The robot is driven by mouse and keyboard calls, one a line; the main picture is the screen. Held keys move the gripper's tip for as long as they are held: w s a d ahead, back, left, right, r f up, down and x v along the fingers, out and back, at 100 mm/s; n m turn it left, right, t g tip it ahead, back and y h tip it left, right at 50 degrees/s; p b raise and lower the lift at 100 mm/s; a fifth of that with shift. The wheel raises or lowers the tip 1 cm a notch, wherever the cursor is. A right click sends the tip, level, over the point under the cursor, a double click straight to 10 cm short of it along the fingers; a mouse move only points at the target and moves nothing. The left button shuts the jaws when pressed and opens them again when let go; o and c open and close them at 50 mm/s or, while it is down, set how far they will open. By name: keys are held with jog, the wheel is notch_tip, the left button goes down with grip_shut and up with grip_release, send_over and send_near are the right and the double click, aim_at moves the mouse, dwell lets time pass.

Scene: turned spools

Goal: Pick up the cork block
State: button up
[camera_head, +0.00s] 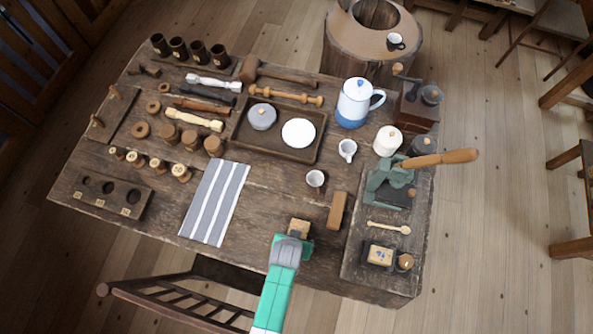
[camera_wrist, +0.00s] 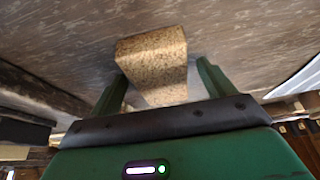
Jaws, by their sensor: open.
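The cork block (camera_wrist: 155,62) is a speckled tan block on the wooden table. In the wrist view it sits ahead of and partly between the two green fingers of my gripper (camera_wrist: 163,85). The fingers are open, one on each side, with a visible gap by the right finger; whether the left finger touches it I cannot tell. In the head view the cork block (camera_head: 298,227) shows at the front of the table, just beyond my gripper (camera_head: 296,243), which hides its near part.
A brown wooden block (camera_head: 337,211) lies close on the right, and a small cup (camera_head: 315,179) stands behind. A striped cloth (camera_head: 215,203) lies to the left. A raised board (camera_head: 365,275) with a small box is at the right. A chair (camera_head: 180,300) stands at the front edge.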

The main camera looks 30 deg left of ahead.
jog(key=shift+c, duration=0.4)
jog(key=c, duration=1)
jog(key=shift+r, duration=0.15)
notch_tip(320, 180, up, 10)
jog(key=shift+f+p, duration=0.1)
jog(key=shift+p, duration=0.9)
